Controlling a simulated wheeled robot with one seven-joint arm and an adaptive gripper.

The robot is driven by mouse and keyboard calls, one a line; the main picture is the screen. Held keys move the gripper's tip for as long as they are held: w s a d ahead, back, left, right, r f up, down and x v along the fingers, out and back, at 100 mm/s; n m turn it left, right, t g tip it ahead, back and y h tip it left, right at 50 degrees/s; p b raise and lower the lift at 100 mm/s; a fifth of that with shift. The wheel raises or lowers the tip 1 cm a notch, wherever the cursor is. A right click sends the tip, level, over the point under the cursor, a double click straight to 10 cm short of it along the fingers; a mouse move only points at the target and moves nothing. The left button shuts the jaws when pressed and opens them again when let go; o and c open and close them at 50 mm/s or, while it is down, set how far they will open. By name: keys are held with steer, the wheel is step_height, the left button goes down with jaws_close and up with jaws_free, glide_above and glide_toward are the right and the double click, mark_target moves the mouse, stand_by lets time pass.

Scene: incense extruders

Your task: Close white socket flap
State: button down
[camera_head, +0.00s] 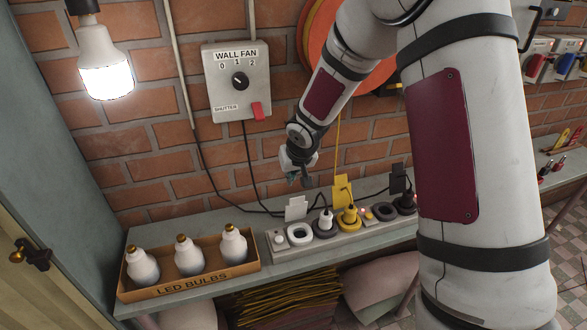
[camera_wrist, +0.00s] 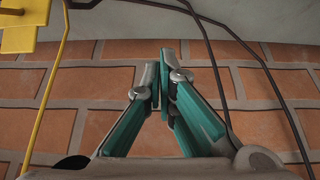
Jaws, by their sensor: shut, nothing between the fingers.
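The white socket flap (camera_head: 295,208) stands raised behind the white socket (camera_head: 299,234), near the left end of the power strip (camera_head: 345,235). My gripper (camera_head: 294,182) is a little above the white flap, close to the brick wall, and looks apart from it. In the wrist view my gripper (camera_wrist: 161,65) has its teal-edged fingers together at the tips with nothing between them. The white flap cannot be made out in the wrist view.
A yellow flap (camera_head: 342,190) and a dark flap (camera_head: 398,179) also stand raised on the strip. Plugs sit in several sockets. Dark cables (camera_head: 251,175) hang down the wall. The LED bulb box (camera_head: 190,277) lies left of the strip. The wall fan switch (camera_head: 237,80) is above.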

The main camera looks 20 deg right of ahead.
mark_target(296, 209)
steer(key=s, duration=0.2)
steer(key=s+f, duration=0.1)
steer(key=shift+s, duration=0.35)
steer(key=shift+s+f+b, duration=0.1)
steer(key=shift+f+b, duration=0.05)
steer(key=shift+b, duration=0.3)
